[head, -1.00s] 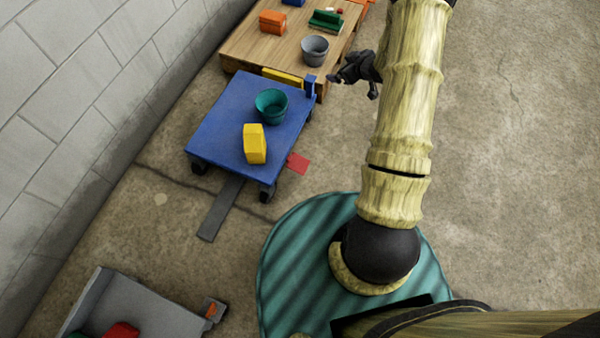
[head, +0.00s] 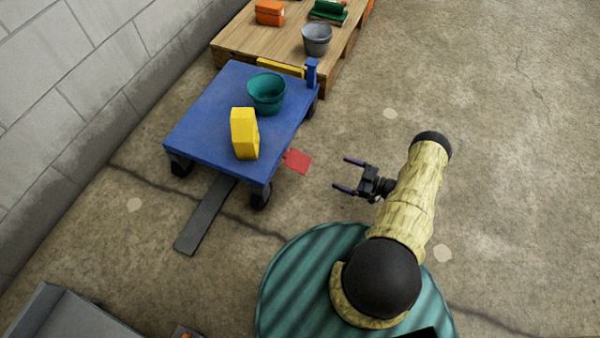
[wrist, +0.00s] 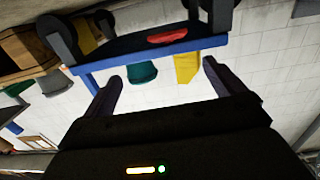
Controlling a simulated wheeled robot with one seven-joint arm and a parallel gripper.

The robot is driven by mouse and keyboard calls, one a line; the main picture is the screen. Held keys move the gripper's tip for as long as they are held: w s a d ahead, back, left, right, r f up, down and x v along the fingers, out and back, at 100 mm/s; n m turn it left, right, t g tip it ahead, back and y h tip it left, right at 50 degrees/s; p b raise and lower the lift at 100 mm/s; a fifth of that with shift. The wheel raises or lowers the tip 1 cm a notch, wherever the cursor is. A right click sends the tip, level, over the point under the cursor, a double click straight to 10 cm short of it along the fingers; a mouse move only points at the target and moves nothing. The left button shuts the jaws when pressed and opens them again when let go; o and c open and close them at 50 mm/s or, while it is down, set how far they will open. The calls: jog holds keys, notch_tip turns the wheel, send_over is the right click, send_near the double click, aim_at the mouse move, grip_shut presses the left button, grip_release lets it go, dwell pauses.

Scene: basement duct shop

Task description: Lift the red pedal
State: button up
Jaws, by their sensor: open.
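The red pedal (head: 297,161) is a flat red plate sticking out low from the right side of the blue cart (head: 215,108), between its wheels. In the wrist view the red pedal (wrist: 167,37) shows against the cart's dark underside, and the picture is upside down. My gripper (head: 346,174) is open and empty, to the right of the pedal with a gap of floor between. Its two fingers point left toward the pedal. In the wrist view the fingers of my gripper (wrist: 158,85) stand apart with nothing between them.
A teal bucket (head: 267,92) and a yellow block (head: 243,133) stand on the cart. A dark flat bar (head: 206,216) extends from under it onto the floor. A wooden pallet (head: 285,42) with a grey bucket (head: 317,39) lies behind. The floor right of the cart is clear.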

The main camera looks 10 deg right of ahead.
aim_at(299, 163)
jog(key=shift+s+a+f+y, duration=0.2)
jog(key=shift+s+f+y, duration=0.1)
jog(key=shift+s+f, duration=0.45)
jog(key=shift+w, duration=0.1)
jog(key=b+x, duration=0.6)
jog(key=x, duration=1)
jog(key=shift+w+a+f, duration=0.15)
jog(key=shift+a+f, duration=0.05)
jog(key=shift+a, duration=0.05)
jog(key=shift+w+a+r, duration=0.1)
jog(key=shift+w+a, duration=0.1)
jog(key=shift+a, duration=0.15)
jog(key=c, duration=1.4)
jog(key=shift+r, duration=0.1)
